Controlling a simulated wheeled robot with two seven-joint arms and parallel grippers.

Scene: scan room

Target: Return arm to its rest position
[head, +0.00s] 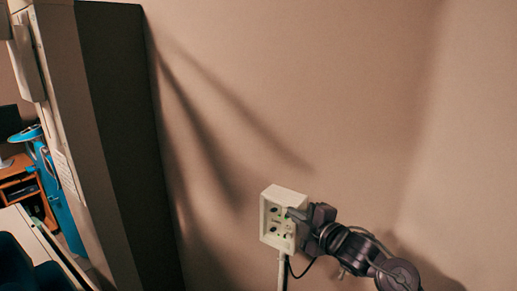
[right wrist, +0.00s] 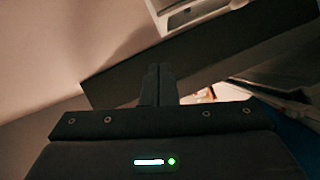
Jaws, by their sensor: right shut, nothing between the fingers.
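My right arm (head: 356,247) comes in from the lower right in the head view. My right gripper (head: 292,212) is shut and empty, its fingertips pointing left. The fingertips overlap the right part of a cream control box (head: 268,222) with several dark and green buttons; I cannot tell whether they touch it. In the right wrist view the two fingers (right wrist: 157,72) are together, with nothing between them. The box does not clearly show there. My left gripper is in neither view.
The box stands on a pale pole (head: 282,270), with a dark cable beside it. A plain beige wall (head: 300,80) is behind. A tall dark panel (head: 125,130) stands at the left. Beyond it are a wooden desk (head: 18,185) and a blue object (head: 62,200).

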